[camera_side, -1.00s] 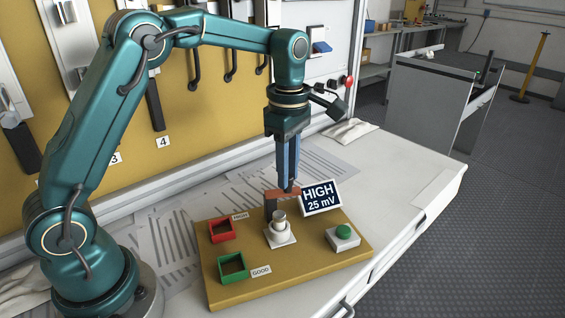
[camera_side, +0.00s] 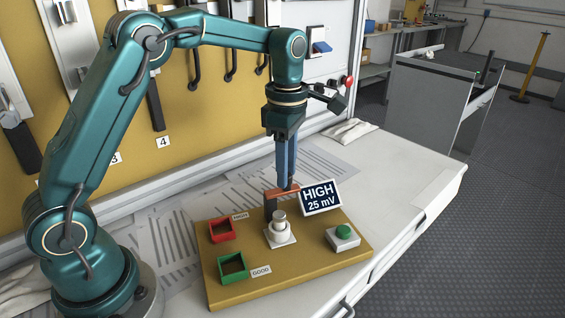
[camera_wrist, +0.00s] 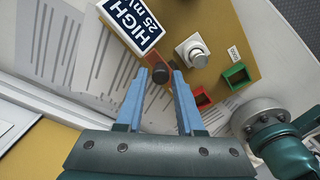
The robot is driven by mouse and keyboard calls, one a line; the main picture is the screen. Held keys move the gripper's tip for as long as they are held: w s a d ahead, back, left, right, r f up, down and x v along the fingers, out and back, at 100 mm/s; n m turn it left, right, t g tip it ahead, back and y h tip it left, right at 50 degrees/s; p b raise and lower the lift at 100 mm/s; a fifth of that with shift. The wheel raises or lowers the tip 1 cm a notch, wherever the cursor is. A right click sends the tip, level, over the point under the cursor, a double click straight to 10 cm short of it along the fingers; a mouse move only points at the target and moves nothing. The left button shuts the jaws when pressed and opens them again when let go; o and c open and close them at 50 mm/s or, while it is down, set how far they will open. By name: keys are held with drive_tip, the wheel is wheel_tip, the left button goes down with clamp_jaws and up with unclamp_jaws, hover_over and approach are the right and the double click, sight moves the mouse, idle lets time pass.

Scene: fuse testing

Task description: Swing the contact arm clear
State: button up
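The contact arm (camera_side: 282,192) is a copper-coloured bar on a dark post at the back of the tan fixture board, just behind the fuse (camera_side: 279,217) standing upright in its white holder (camera_side: 280,237). My gripper (camera_side: 287,187) points down at the bar. In the wrist view, my two blue fingers (camera_wrist: 161,75) are apart, with a dark round knob (camera_wrist: 160,74) between their tips and a visible gap on each side. The copper bar also shows in the wrist view (camera_wrist: 165,63), beside the knob. The fuse (camera_wrist: 198,58) is beyond the fingertips, untouched.
The display (camera_side: 320,197) reads HIGH 25 mV, close to the right of my fingers. A red HIGH bin (camera_side: 222,230) and green GOOD bin (camera_side: 233,268) sit left on the board (camera_side: 305,262). A green button (camera_side: 343,232) is at right. The bench (camera_side: 395,165) is clear to the right.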

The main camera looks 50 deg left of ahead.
drive_tip(key=shift+o, duration=0.7)
drive_tip(key=shift+r, duration=2.55)
